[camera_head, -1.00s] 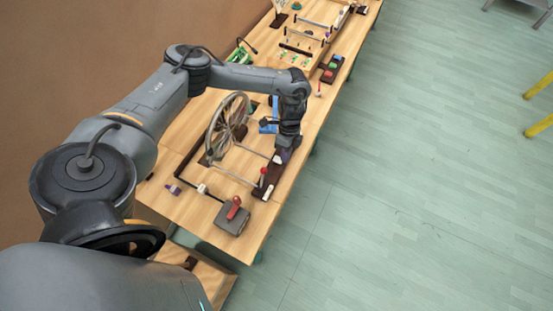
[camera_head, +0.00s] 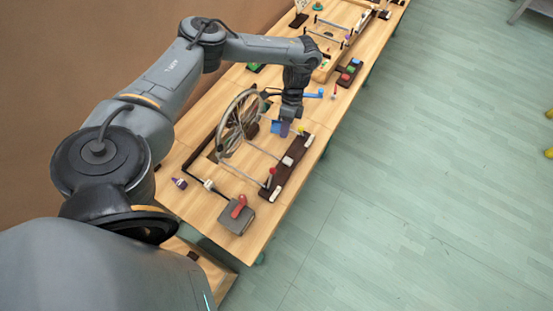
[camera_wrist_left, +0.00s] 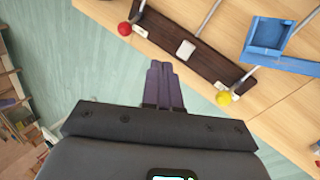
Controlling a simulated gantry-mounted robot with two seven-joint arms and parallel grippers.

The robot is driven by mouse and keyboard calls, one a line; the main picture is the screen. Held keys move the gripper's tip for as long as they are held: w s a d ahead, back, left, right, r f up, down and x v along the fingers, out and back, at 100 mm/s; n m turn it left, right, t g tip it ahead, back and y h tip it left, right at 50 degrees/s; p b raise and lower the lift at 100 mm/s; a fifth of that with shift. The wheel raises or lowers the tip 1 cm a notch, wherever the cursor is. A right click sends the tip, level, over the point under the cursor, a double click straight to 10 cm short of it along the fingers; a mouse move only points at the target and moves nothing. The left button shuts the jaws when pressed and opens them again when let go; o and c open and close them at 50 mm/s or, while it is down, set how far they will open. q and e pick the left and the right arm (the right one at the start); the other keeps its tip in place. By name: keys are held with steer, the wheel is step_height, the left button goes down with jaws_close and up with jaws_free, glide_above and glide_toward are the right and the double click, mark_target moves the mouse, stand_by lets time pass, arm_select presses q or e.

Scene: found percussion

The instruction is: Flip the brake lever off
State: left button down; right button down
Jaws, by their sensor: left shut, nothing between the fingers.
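A dark strip (camera_head: 294,168) lies near the table's right edge. It carries a red-knobbed lever (camera_head: 272,171), a white block (camera_head: 288,160) and a yellow knob (camera_head: 301,129); the red knob (camera_wrist_left: 125,28), white block (camera_wrist_left: 186,49) and yellow knob (camera_wrist_left: 224,98) also show in the wrist view. A grey box (camera_head: 236,218) with a red lever handle (camera_head: 239,206) stands at the table's near end. I cannot tell which lever is the brake. My left gripper (camera_head: 285,133), with purple fingers (camera_wrist_left: 160,66), is shut and empty above the table near the strip's yellow-knob end, touching no lever.
A spoked wheel (camera_head: 240,121) stands upright left of the gripper, with thin rods running to the strip. A blue holder (camera_wrist_left: 268,38) is close by. A small purple piece (camera_head: 179,183) lies at the left edge. Open floor (camera_head: 430,200) is on the right.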

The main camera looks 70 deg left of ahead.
arm_select(q)
steer(key=s+d+f+b, duration=0.2)
steer(key=s+d+f, duration=0.3)
steer(key=f, duration=0.3)
steer(key=shift+s+d, duration=0.3)
steer(key=shift+s, duration=0.05)
steer(key=shift+r, duration=0.1)
stand_by(0.3)
